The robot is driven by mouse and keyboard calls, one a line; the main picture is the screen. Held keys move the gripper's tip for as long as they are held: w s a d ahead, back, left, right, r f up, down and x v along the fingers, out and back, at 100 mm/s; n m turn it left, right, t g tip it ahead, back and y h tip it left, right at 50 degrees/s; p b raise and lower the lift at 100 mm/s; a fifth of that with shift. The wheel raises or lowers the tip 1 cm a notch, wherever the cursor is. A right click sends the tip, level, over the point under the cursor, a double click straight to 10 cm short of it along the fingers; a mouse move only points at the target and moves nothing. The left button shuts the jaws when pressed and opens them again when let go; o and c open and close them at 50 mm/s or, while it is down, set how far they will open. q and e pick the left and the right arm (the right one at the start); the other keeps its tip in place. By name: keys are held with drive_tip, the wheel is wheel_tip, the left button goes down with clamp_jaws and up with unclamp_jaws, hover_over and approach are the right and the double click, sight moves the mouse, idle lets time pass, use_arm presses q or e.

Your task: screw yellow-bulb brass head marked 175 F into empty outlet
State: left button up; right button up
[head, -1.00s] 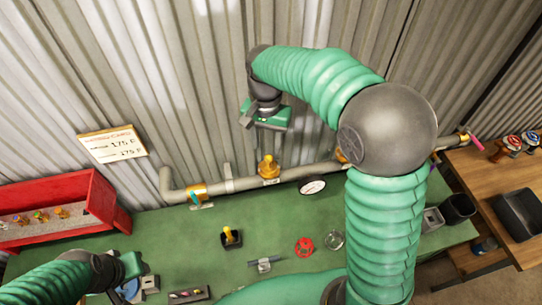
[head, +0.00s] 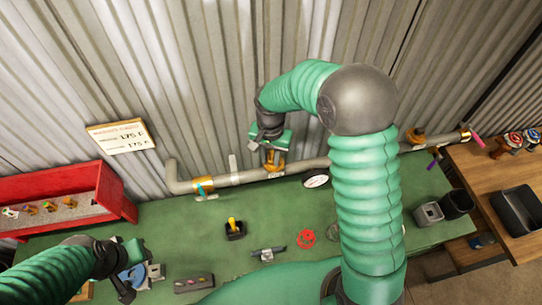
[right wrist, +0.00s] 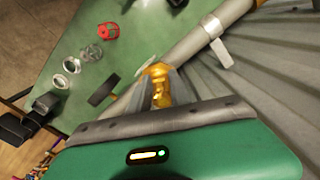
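A pipe (head: 235,179) with several brass fittings runs along the wall behind the bench. My right gripper (head: 271,146) is at an upright brass piece (head: 275,163) on the pipe. In the right wrist view this brass piece (right wrist: 158,84) stands in front of the palm, with a grey finger close beside it; contact is unclear. No yellow bulb or 175 F mark is readable on it. A brass fitting with teal tape (head: 203,186) is further left. Which outlet is empty is unclear. My left gripper (head: 124,286) is low at left, its opening unclear.
A red box (head: 95,180) holds several small heads with coloured tips. A card (head: 121,136) on the wall reads 175 F.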

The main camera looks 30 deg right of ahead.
clamp_jaws()
drive_tip(key=shift+d, duration=0.3)
drive_tip(key=shift+m, duration=1.1)
drive_tip(key=shift+w+a+r+m+p, duration=0.1)
drive_tip(key=shift+m+p, duration=0.3)
drive_tip(key=shift+m, duration=0.7)
drive_tip(key=shift+w+a+m, duration=0.1)
drive_tip(key=shift+a+m, duration=0.05)
drive_tip(key=shift+m, duration=0.45)
drive_tip(key=shift+w+a, duration=0.1)
use_arm(q)
drive_tip(key=shift+s+d+r, duration=0.1)
drive_tip(key=shift+r, duration=0.4)
